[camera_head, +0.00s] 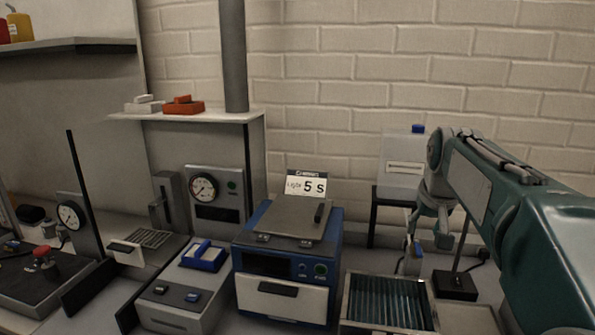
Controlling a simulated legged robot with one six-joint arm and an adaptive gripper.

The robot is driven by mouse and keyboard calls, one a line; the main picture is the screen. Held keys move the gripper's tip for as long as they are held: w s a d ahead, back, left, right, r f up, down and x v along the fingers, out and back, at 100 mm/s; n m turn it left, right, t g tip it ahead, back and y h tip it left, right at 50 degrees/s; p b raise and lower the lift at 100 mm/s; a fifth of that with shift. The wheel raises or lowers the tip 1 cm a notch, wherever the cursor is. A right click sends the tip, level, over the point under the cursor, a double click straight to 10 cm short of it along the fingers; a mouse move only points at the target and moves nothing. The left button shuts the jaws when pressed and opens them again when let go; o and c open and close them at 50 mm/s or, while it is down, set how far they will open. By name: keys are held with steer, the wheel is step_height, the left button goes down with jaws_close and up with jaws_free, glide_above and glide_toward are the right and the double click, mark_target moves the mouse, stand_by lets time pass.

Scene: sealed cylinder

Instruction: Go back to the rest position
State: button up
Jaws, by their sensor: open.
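My gripper (428,250) hangs at the end of my teal arm on the right side of the head view. Its fingers point down and are open, with nothing seen between them. It is above the bench, to the right of a blue and grey box-shaped device (286,262) and just behind a metal tray with dark ridged slots (388,302). The device has a closed grey lid with a dark handle, and a small sign reading "5 s" (306,183) stands behind it.
Brick wall is behind.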

steer(key=s+a+f+n, duration=0.1)
steer(key=s+a+f, duration=0.3)
steer(key=s, duration=0.4)
steer(key=s+a+f, duration=0.3)
steer(key=s+a, duration=0.1)
steer(key=s, duration=0.4)
steer(key=s+a+f+n+t+y, duration=0.1)
steer(key=s+a+f, duration=0.3)
steer(key=s, duration=0.4)
steer(key=shift+s+a+f+n, duration=0.2)
steer(key=shift+s+f+n, duration=0.1)
